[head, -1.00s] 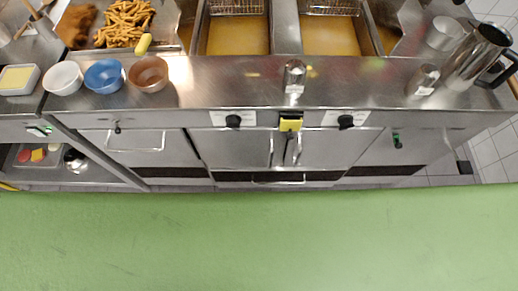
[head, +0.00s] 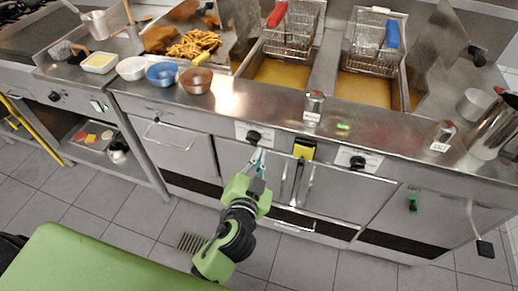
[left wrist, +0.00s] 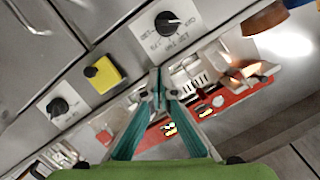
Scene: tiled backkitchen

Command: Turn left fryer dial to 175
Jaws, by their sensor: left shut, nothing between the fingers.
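The left fryer dial (head: 253,137) is a black knob on a white plate on the steel front. It shows larger in the left wrist view (left wrist: 167,24), with its plate's markings partly readable, though the setting is unclear. The right fryer dial (head: 357,162) sits further right and also shows in the left wrist view (left wrist: 57,106). My left gripper (head: 258,156) is just below the left dial. In the left wrist view its teal fingers (left wrist: 159,85) meet at the tips, shut and empty, close to the dial's plate; contact with the knob is not visible. My right gripper is not in view.
A yellow block (head: 304,149) sits on the front between the dials. Two fryer baskets (head: 291,29) (head: 377,41) are above the oil. Bowls (head: 163,74) and a shaker (head: 314,107) stand on the counter. Door handles (head: 296,183) stick out below.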

